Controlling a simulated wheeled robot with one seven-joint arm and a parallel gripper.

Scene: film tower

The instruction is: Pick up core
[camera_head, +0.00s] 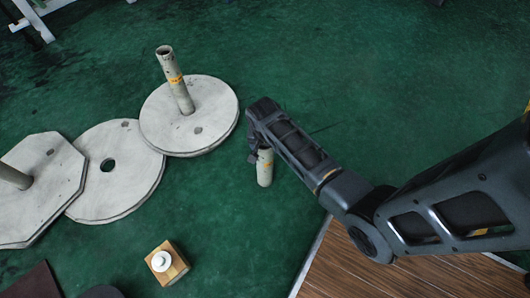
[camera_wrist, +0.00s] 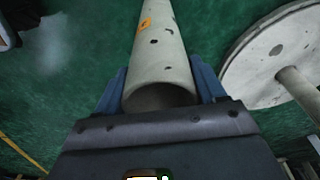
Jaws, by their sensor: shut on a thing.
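The core is a pale, worn tube (camera_head: 265,168) with an orange label, upright below the end of my arm in the head view. In the wrist view the core (camera_wrist: 163,60) runs away from the camera, with its hollow end nearest. My gripper (camera_wrist: 163,88) is shut on the core, with a blue finger on each side of it near the hollow end. In the head view my arm hides the top of the core. I cannot tell whether its lower end touches the floor.
A round disc (camera_head: 222,122) with an upright tube (camera_head: 175,80) stands left of my gripper. Another round disc (camera_head: 130,185) and an octagonal plate (camera_head: 55,170) lie farther left. A wooden block (camera_head: 167,262) with a white knob sits at the lower left. Green floor right of my gripper is clear.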

